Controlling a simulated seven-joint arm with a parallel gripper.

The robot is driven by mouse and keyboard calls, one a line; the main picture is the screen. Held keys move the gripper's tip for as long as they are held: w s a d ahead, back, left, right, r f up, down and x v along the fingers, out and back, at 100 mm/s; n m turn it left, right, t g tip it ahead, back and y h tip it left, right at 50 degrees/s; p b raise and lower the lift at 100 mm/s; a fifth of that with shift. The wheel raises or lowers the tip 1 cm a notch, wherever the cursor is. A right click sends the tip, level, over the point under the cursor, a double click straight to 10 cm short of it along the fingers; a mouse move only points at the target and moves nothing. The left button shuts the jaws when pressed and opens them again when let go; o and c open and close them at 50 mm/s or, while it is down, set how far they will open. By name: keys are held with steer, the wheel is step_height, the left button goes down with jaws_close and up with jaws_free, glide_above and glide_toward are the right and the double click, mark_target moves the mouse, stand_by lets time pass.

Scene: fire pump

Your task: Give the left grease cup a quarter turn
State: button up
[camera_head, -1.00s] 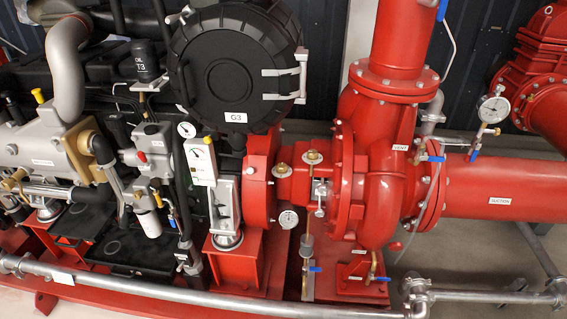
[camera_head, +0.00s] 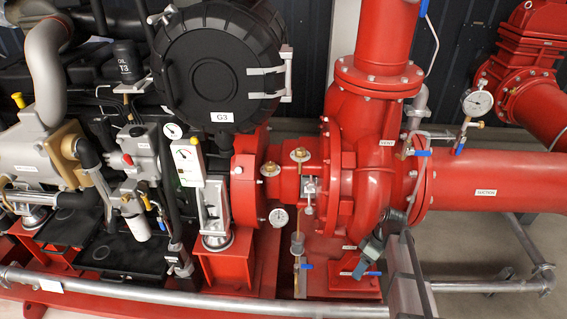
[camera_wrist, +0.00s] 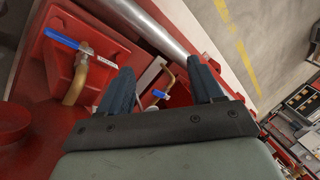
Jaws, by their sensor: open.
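Two small brass grease cups sit on top of the red bearing housing between engine and pump in the head view. The left grease cup (camera_head: 270,169) is round and stands clear on the housing's left side. The right grease cup (camera_head: 300,155) is a little farther right. My gripper (camera_head: 364,269) is low and to the right of both cups, in front of the pump's red base. In the wrist view my gripper (camera_wrist: 163,82) has its two dark fingers apart with nothing held between them. Neither grease cup shows in the wrist view.
A grey pipe rail (camera_head: 200,303) runs along the front. A round gauge (camera_head: 278,217) sits below the cups. A blue-handled valve (camera_wrist: 62,38) with a brass pipe shows in the wrist view. A gauge (camera_head: 477,103) stands at right above the suction pipe (camera_head: 500,182).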

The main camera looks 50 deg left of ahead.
steer(key=s+a+r+n, duration=0.2)
steer(key=a+r+n, duration=0.2)
steer(key=a+r, duration=0.55)
steer(key=s+a+r+n, duration=0.2)
steer(key=a+r+n, duration=0.1)
steer(key=a+r, duration=0.65)
steer(key=t+y, duration=0.1)
steer(key=y, duration=0.2)
glide_toward(270, 164)
steer(key=x, duration=0.8)
steer(key=shift+a+f, duration=0.15)
steer(key=shift+f, duration=0.05)
steer(key=shift+c, duration=0.3)
steer(key=c, duration=1)
